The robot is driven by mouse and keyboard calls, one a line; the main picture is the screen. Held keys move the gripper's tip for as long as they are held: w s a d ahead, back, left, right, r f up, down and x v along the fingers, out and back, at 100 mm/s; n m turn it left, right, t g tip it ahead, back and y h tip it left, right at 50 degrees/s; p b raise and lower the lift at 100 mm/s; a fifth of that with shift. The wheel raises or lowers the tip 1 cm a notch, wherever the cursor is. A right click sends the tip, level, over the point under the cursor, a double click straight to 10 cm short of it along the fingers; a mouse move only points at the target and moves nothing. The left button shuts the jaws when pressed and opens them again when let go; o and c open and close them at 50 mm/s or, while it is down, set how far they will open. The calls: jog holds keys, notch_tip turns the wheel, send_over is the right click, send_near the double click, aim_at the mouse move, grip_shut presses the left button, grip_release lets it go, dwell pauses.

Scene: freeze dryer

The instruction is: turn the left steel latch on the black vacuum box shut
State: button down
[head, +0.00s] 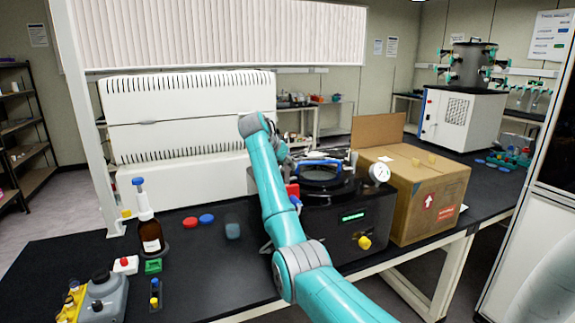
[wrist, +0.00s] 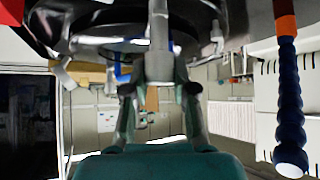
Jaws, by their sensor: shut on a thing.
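The black vacuum box (head: 334,232) stands on the dark bench right of centre in the head view, with a green display and a yellow knob on its front. Its round lid with a blue rim or handle (head: 318,163) is on top. My teal arm covers the box's left side, and my gripper is hidden there. In the wrist view, my gripper (wrist: 158,90) points up at the underside of the round metal rim. A steel bar, the left steel latch (wrist: 159,45), stands between its fingertips, and the fingers are closed on it. The latch's exact angle is hard to tell.
A cardboard box (head: 428,205) with an open flap stands close on the right, and a round gauge (head: 379,173) sits beside the lid. A blue segmented hose (wrist: 288,115) hangs at the right in the wrist view. A brown bottle (head: 150,235) and small caps stand left.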

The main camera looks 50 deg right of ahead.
jog(key=shift+m+g, duration=0.5)
jog(key=c, duration=0.9)
grip_release()
jog(key=v, duration=1.2)
jog(key=shift+s, duration=0.1)
